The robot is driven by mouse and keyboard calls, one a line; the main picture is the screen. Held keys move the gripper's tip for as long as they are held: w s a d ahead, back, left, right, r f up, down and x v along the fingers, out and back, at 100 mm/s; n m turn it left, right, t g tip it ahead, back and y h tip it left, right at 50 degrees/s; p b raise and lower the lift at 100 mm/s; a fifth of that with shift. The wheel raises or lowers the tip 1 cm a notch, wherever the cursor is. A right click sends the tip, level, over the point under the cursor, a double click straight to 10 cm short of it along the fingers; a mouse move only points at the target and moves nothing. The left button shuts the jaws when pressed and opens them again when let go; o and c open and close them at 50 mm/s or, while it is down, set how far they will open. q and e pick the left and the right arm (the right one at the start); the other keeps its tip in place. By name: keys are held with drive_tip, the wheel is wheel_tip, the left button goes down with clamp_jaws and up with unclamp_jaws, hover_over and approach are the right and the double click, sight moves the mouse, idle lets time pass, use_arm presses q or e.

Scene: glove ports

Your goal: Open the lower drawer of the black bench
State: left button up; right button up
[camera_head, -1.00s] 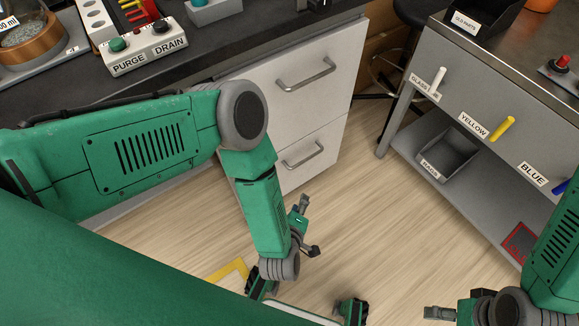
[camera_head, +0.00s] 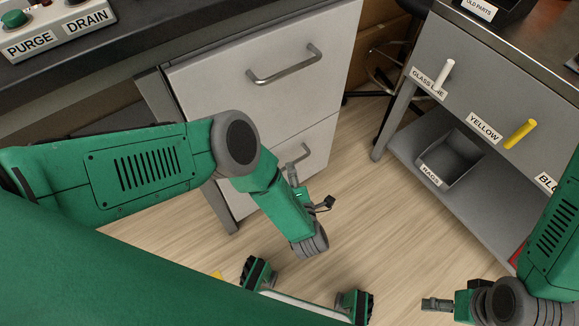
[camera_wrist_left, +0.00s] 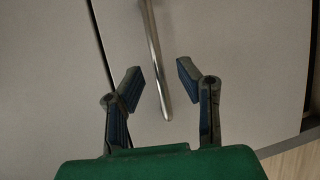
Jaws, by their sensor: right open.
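The black bench (camera_head: 140,62) has two pale drawer fronts, an upper drawer (camera_head: 215,80) and a lower drawer (camera_head: 318,145), both closed. The lower drawer's metal bar handle (camera_head: 301,153) is partly hidden behind my left arm in the head view. My left gripper (camera_head: 310,190) is near the lower drawer front, just below and in front of that handle. In the left wrist view its fingers (camera_wrist_left: 160,70) are open, with a bar handle (camera_wrist_left: 153,45) running into the gap between them. Contact cannot be told. My right gripper (camera_head: 437,304) is open and empty at the bottom right.
The upper drawer has its own bar handle (camera_head: 285,66). A grey cabinet (camera_head: 460,80) with a white and a yellow handle (camera_head: 520,134) stands at the right, with a tray (camera_head: 450,157) on its lower shelf. Open wooden floor (camera_head: 370,220) lies between the furniture.

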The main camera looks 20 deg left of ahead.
use_arm(q)
drive_tip(key=x, duration=0.2)
drive_tip(key=shift+w+f+b, duration=0.1)
drive_tip(key=shift+w+b, duration=0.25)
drive_tip(key=shift+w, duration=0.05)
drive_tip(key=shift+w+a, duration=0.1)
drive_tip(key=shift+a, duration=0.1)
clamp_jaws()
drive_tip(key=shift+d, duration=0.1)
